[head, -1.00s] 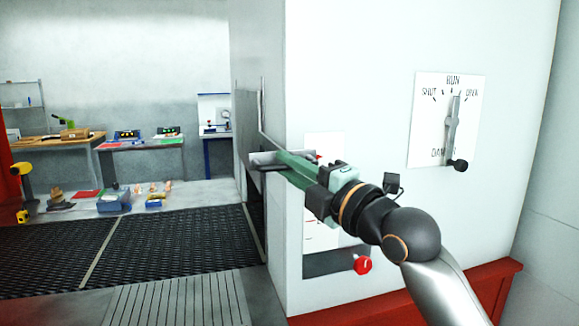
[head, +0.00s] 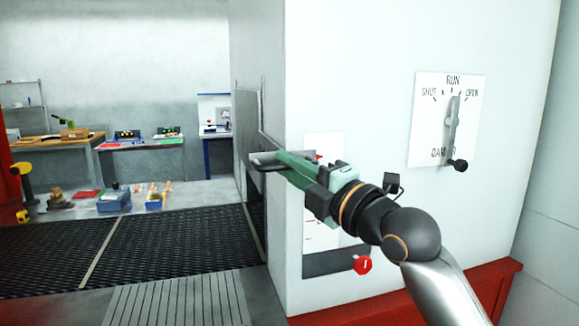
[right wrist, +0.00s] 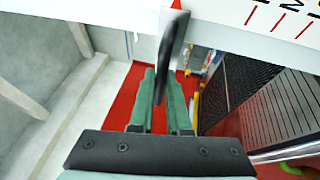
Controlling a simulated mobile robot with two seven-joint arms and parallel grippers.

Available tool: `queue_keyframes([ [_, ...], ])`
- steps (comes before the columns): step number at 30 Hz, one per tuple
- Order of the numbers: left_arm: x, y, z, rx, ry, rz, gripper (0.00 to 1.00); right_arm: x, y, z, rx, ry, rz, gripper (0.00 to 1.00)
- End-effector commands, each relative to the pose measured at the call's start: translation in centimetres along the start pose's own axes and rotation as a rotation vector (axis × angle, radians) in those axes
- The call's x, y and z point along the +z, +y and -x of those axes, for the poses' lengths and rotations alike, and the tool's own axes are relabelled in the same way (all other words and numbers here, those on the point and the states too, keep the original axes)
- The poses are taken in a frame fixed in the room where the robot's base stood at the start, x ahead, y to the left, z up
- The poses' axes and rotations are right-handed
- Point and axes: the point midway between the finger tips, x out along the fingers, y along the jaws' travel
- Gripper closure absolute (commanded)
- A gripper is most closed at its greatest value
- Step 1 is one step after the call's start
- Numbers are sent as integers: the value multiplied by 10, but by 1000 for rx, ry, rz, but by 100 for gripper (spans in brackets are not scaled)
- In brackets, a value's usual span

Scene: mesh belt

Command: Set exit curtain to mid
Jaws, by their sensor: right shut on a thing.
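My right gripper (head: 283,160) is at the near corner of the white housing, its green fingers shut on a dark grey handle (head: 262,158). In the right wrist view the handle (right wrist: 173,45) stands as a dark bar between the fingers (right wrist: 160,95). Behind it is a white scale plate (right wrist: 235,22) with red marks and a red pointer (right wrist: 180,6); its lettering is cut off. A grey panel (head: 246,120) stands at the housing opening over the belt; I cannot tell how far it is lowered. My left gripper is not in view.
The black mesh belt (head: 170,245) runs out to the left. A damper dial (head: 447,120) and a red knob (head: 363,265) are on the housing face, with a red ledge (head: 400,300) below. Benches (head: 140,145) stand at the back.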

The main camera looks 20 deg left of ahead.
Motion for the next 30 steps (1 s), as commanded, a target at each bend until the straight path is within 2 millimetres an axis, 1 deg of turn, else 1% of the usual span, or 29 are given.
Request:
queue_keyframes([
  [2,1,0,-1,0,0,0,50,0,-3,0,-3,-1,0,100],
  [5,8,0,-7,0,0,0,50,0,-18,3,-4,-2,2,100],
  [9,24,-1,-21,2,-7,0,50,-2,-57,9,-10,-3,3,100],
  [12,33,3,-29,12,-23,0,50,-4,-82,13,-10,-2,1,100],
  [15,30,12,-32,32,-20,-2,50,-6,-98,16,-7,-3,2,100],
  [18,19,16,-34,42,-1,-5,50,-6,-105,18,-2,-3,1,100],
  [21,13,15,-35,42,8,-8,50,-7,-106,18,-1,-2,2,100],
  [28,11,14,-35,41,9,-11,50,-6,-104,18,1,-2,1,100],
  [29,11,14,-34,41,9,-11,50,-6,-104,18,1,-2,1,83],
  [30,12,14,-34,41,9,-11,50,-6,-104,18,1,-2,1,78],
])
